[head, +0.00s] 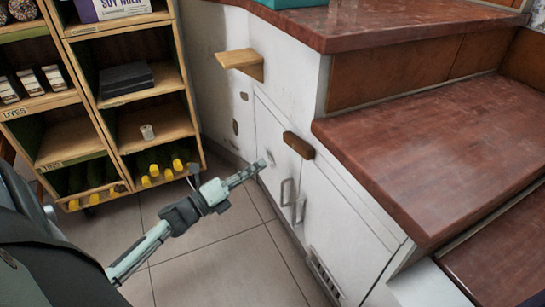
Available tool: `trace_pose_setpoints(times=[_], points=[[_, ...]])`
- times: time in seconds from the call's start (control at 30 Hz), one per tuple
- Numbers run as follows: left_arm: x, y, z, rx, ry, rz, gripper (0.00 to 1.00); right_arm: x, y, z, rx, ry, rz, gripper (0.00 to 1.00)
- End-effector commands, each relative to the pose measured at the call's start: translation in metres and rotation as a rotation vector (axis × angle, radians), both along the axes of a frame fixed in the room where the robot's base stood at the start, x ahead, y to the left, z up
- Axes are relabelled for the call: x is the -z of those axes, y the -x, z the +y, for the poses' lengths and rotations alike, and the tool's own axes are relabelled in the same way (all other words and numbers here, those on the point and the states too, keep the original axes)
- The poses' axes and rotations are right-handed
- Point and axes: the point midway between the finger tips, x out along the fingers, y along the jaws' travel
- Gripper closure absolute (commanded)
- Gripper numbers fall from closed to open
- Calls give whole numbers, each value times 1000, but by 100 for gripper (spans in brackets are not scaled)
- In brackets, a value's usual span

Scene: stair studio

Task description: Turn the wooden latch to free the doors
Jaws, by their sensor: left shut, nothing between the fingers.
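The wooden latch (298,145) is a short brown bar with rounded ends on the white cabinet front, near the top of the doors. It lies roughly crosswise over the upper part of the door area. The left white door (272,143) and the right white door (332,205) stand closed, each with a metal handle, the left one (286,192) and the right one (300,209). My left gripper (259,166) is shut and empty, left of and below the latch, in front of the left door. It appears apart from the latch; whether it touches the door I cannot tell. My right gripper is out of view.
A wooden shelf unit (187,85) with boxes and yellow-capped bottles (154,171) stands at left. A small wooden ledge (240,63) juts from the cabinet wall. Reddish-brown stair treads (420,150) overhang at right. The tiled floor (215,255) is clear.

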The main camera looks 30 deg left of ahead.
Motion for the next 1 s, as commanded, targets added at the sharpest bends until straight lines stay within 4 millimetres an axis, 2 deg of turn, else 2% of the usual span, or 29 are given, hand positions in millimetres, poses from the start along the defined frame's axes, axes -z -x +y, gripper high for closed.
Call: trace_pose_setpoints(times=[0.1, 0.3, 1.0], points=[[3, 21, 6, 0, -2, 2, 100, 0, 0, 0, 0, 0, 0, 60], [5, 37, 12, 1, -2, 0, 100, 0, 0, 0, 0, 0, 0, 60], [5, 39, 13, 0, -2, -1, 100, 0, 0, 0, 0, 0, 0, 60]])
